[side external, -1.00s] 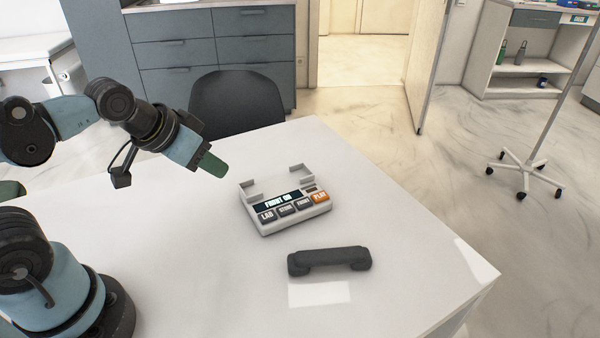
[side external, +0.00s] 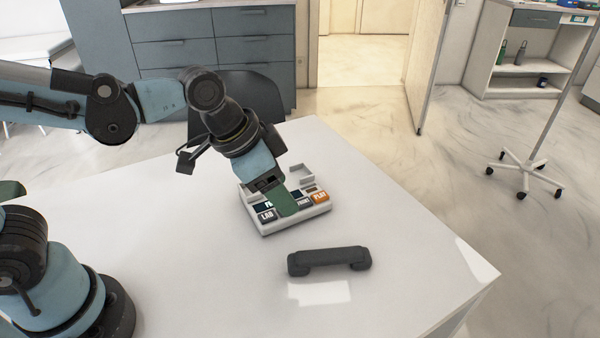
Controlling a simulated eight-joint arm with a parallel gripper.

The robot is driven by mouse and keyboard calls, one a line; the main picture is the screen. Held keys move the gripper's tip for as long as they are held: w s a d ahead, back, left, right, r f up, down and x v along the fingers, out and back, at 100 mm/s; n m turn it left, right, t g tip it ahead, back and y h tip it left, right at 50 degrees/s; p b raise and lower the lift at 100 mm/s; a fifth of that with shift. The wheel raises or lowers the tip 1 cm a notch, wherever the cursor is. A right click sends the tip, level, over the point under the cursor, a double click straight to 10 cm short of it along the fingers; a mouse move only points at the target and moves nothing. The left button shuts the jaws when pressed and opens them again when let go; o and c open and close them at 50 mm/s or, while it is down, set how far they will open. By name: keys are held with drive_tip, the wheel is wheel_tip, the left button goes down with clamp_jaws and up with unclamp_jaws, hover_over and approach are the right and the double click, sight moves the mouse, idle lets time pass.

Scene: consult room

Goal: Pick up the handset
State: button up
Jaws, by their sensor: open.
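The dark grey handset (side external: 329,260) lies on the white table, in front of the phone base and apart from it. My gripper (side external: 286,207), with green fingers, points down and to the right in front of the phone base in the picture, and hides part of its display and buttons. It is open, with nothing seen in it, and is up and to the left of the handset. The gap between its fingers is hard to see from this side.
The white phone base (side external: 262,229) with cradle posts and labelled buttons stands on the white table (side external: 400,240). The table is clear around the handset. A dark chair (side external: 262,92) stands behind the table. A wheeled stand (side external: 527,165) is off to the right.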

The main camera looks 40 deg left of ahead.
sight(330, 253)
drive_tip(key=shift+w+d+f+m+g+h, duration=0.1)
drive_tip(key=shift+w+d+f+m+g, duration=0.3)
drive_tip(key=shift+d+f, duration=1.45)
drive_tip(key=shift+w+d+f+m+g+h, duration=0.1)
drive_tip(key=shift+w+d+f+m, duration=0.75)
drive_tip(key=shift+f, duration=1.55)
drive_tip(key=shift+w+d+f+m+g+h, duration=0.1)
drive_tip(key=shift+w+d+f+g, duration=0.15)
drive_tip(key=shift+d+f, duration=1.7)
drive_tip(key=shift+a+f, duration=0.2)
clamp_jaws()
drive_tip(key=shift+r, duration=0.1)
